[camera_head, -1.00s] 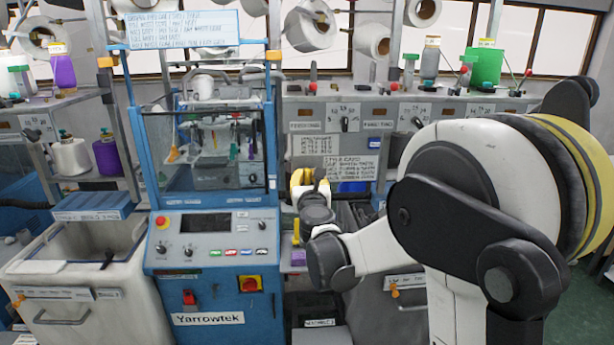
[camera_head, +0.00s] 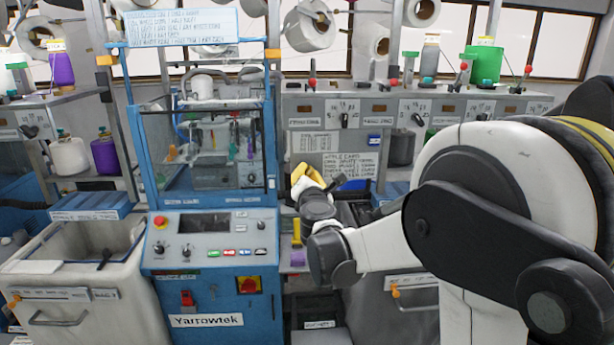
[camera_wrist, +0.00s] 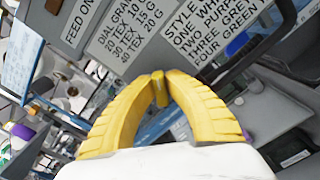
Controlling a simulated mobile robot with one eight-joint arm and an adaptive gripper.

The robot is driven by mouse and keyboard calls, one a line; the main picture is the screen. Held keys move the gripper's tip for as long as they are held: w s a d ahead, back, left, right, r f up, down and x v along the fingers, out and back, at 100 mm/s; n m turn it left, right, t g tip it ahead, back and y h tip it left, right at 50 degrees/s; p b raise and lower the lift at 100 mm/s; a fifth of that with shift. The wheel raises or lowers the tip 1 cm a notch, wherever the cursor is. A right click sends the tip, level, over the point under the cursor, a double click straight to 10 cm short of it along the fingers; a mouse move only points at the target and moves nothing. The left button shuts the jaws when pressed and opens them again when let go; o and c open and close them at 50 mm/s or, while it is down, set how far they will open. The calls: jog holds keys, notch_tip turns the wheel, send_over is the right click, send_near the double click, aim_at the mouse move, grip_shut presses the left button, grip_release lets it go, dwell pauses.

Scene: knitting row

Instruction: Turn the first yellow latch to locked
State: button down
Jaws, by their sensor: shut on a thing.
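My gripper (camera_head: 306,174) has yellow fingers and is just right of the blue machine, in front of the grey rack. In the wrist view, the fingertips of my gripper (camera_wrist: 158,88) meet on a small dark-yellow piece (camera_wrist: 158,94). Most of that piece is hidden, and I cannot tell whether it is a latch. A yellow-orange latch-like handle (camera_head: 395,290) is on the right bin, and a similar one (camera_head: 15,301) is on the left bin. Both are apart from my gripper. I cannot read a locked mark on either.
The blue Yarrowtek machine (camera_head: 210,290) stands left of my gripper. A yellow upright piece (camera_head: 297,232) and a purple block (camera_head: 298,258) are below the gripper. The rack panel (camera_head: 375,113) with dials and printed signs is behind. My arm fills the right side.

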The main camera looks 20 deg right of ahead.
jog(key=m+b, duration=0.1)
jog(key=m, duration=0.4)
jog(key=shift+d+f+m, duration=0.1)
jog(key=shift+m, duration=0.2)
jog(key=m, duration=0.4)
jog(key=shift+m+b, duration=0.3)
jog(key=shift+b, duration=0.05)
jog(key=c, duration=1.4)
grip_release()
jog(key=shift+f, duration=0.1)
jog(key=shift+s, duration=0.1)
jog(key=v, duration=1.1)
jog(key=shift+s, duration=0.35)
